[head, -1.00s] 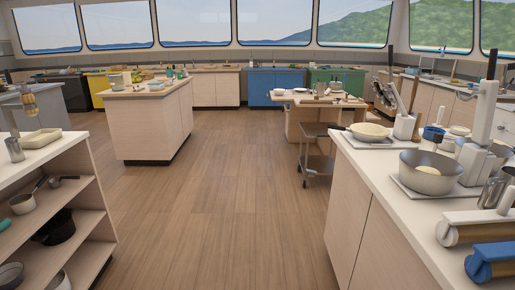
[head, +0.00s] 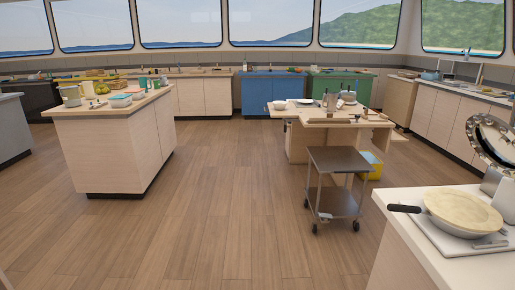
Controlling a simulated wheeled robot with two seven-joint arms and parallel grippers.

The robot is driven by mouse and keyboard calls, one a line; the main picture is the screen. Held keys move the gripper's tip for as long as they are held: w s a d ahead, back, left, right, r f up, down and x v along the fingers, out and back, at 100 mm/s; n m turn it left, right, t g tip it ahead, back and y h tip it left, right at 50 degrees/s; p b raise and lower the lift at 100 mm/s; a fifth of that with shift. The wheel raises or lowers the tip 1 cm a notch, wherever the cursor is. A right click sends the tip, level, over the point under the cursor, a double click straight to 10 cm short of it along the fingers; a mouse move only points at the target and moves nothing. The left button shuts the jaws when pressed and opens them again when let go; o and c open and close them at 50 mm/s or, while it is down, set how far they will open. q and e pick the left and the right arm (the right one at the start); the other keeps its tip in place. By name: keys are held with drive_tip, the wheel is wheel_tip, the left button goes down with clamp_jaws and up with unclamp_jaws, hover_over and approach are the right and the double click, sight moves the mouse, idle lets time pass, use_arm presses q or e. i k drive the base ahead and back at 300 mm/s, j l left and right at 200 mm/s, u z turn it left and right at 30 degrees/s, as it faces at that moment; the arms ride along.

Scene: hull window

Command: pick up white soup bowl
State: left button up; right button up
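I cannot pick out the white soup bowl for certain. A small white dish (head: 278,104) sits at the left end of the wooden table (head: 318,121) ahead, too small to tell its kind. A pale dish on the front right counter (head: 398,210) looks like a pan or bowl filled with something cream-coloured (head: 462,212), with a dark handle to its left. Neither of my grippers is in view.
A grey metal cart (head: 338,160) stands in front of the wooden table, with a yellow bin (head: 371,164) behind it. A wooden island (head: 115,150) is at left. Blue (head: 270,92) and green (head: 342,84) cabinets line the back. The floor (head: 225,220) between is clear.

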sight(278, 105)
drive_tip(key=i, duration=3.75)
